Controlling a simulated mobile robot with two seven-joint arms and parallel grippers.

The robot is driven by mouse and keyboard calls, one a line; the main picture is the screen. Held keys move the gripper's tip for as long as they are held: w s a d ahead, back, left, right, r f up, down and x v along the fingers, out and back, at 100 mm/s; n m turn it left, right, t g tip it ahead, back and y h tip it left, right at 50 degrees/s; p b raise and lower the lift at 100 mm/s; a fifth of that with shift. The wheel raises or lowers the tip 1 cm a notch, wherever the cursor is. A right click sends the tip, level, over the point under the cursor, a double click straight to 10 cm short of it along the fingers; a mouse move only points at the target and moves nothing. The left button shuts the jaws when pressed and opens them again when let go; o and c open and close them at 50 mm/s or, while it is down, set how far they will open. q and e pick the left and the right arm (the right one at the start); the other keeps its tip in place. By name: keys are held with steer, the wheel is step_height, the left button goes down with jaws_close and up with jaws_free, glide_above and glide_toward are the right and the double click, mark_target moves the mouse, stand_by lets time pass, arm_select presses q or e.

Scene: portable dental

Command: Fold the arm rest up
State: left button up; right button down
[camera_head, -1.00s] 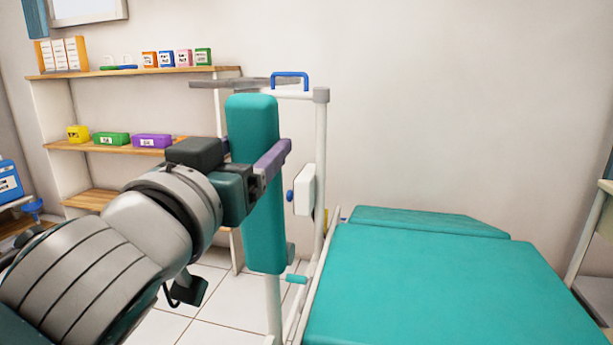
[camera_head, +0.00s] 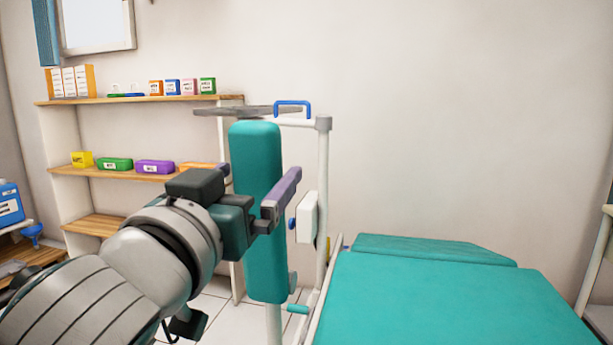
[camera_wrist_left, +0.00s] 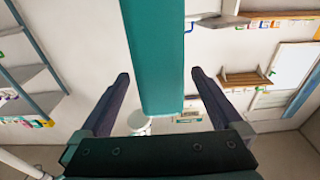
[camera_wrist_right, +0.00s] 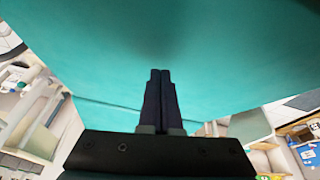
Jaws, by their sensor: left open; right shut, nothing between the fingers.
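The arm rest is a long teal pad (camera_head: 256,150) standing upright beside the teal dental chair (camera_head: 440,295) in the head view. My left gripper (camera_head: 259,171) is open, with one finger on each side of the pad. In the left wrist view the pad (camera_wrist_left: 155,50) passes between the spread fingers (camera_wrist_left: 160,76), with visible gaps on both sides. My right gripper (camera_wrist_right: 160,74) is shut and empty in the right wrist view. A broad teal surface (camera_wrist_right: 190,45) fills the view beyond its tips; whether they touch it cannot be told. The right gripper is outside the head view.
A white pole frame (camera_head: 323,180) with a blue handle (camera_head: 292,104) and a white box (camera_head: 307,216) stands just right of the pad. Shelves (camera_head: 130,173) with small coloured boxes are behind at left. The wall space above the chair is clear.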

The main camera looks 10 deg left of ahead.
steer(key=shift+r+p, duration=0.45)
arm_select(q)
steer(key=s+f, duration=0.1)
steer(key=s, duration=0.9)
steer(key=shift+a, duration=0.2)
